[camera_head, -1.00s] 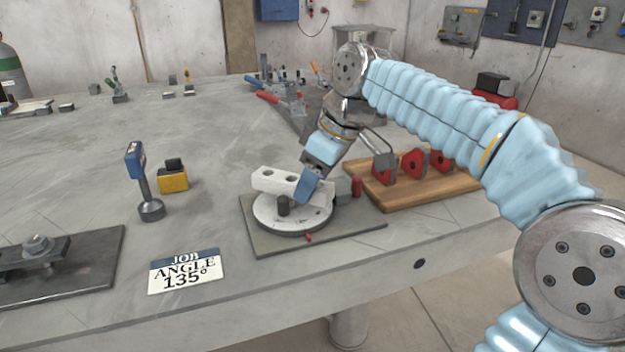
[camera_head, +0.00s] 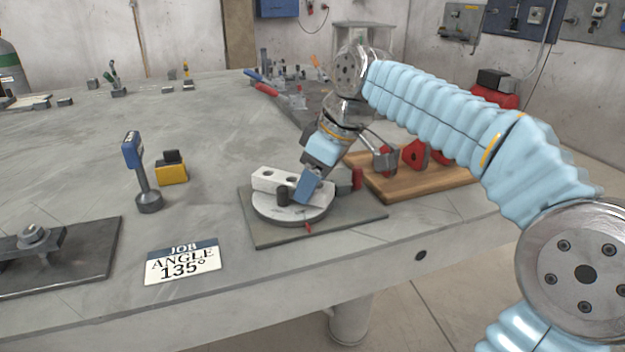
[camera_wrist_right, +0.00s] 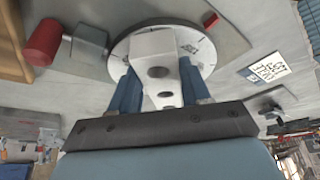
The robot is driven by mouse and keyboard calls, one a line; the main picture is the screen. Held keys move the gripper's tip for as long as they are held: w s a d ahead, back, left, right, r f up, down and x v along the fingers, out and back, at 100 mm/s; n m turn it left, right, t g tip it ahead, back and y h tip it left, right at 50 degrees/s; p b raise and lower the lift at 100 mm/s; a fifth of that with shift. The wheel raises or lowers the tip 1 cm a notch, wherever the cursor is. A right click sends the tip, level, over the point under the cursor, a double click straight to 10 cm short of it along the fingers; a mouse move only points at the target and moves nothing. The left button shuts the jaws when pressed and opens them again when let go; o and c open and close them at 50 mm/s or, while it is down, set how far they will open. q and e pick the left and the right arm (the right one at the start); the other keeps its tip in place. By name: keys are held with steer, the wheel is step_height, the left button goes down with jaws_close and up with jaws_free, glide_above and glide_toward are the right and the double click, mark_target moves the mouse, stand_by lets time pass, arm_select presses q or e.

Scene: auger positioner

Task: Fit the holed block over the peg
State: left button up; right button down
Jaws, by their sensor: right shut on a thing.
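The white holed block (camera_head: 268,178) is held over the round plate (camera_head: 265,211). Two holes show in its top. My right gripper (camera_head: 306,188) is shut on the block, its blue fingers angled down from the upper right. The dark peg (camera_head: 283,196) stands on the plate, beside the block's near face and outside its holes. I cannot tell whether the block touches the plate. In the right wrist view the block (camera_wrist_right: 155,48) sits between the fingers of my right gripper (camera_wrist_right: 160,82); the peg cannot be made out there. My left gripper is out of view.
A grey base (camera_head: 352,224) carries the plate, with a red knob (camera_head: 357,178) to its right. A wooden board with red pieces (camera_head: 410,188) stands further right. A blue-headed stand (camera_head: 146,185), a yellow block (camera_head: 171,174) and a 135° sign (camera_head: 182,266) are left; bare table lies between.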

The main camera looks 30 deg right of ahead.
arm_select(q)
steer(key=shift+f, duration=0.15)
arm_select(e)
steer(key=shift+f, duration=0.15)
steer(key=shift+c, duration=2.3)
jaws_free()
steer(key=shift+f, duration=0.15)
steer(key=shift+r, duration=0.35)
arm_select(q)
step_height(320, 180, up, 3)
steer(key=p, duration=0.3)
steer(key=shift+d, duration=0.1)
arm_select(e)
steer(key=v, duration=1.3)
steer(key=shift+s+r, duration=0.1)
steer(key=shift+r, duration=0.1)
